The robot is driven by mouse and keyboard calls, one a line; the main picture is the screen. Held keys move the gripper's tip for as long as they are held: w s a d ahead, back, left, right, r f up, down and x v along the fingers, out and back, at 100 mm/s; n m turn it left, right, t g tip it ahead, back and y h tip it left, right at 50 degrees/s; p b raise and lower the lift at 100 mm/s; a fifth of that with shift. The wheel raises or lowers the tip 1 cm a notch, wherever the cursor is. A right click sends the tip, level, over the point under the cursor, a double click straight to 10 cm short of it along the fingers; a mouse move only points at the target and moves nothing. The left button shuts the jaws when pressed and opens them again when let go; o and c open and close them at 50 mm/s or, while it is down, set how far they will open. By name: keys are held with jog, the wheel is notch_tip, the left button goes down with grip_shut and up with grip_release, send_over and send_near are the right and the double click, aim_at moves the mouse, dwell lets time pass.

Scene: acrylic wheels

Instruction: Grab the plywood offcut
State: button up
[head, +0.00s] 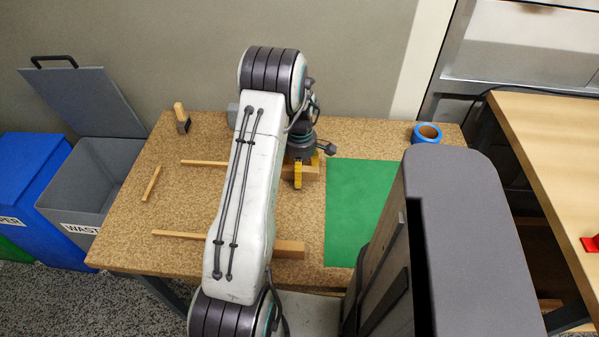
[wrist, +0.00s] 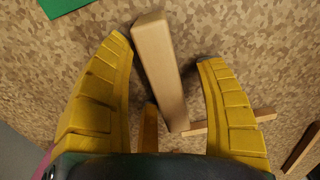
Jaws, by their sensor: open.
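In the wrist view a pale, square-edged wooden piece (wrist: 158,62) lies lengthwise between the two yellow fingers of my gripper (wrist: 165,50). The fingers are spread, with bare bench showing on both sides of the piece. It looks like the plywood offcut, though its grain is too coarse to confirm. In the head view my gripper (head: 306,172) points down over the bench, and the piece's right end (head: 312,172) shows beside the yellow finger. My arm hides the rest.
Thin wooden strips (head: 203,163) (head: 151,183) and a longer strip (head: 178,235) lie on the speckled bench (head: 125,225). Another block (head: 290,249) lies nearer. A green mat (head: 352,205) and blue tape roll (head: 427,133) are on the right. A small wood-handled tool (head: 181,118) stands back left.

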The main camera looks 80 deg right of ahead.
jog(key=shift+c, duration=0.2)
grip_shut()
dwell(0.4)
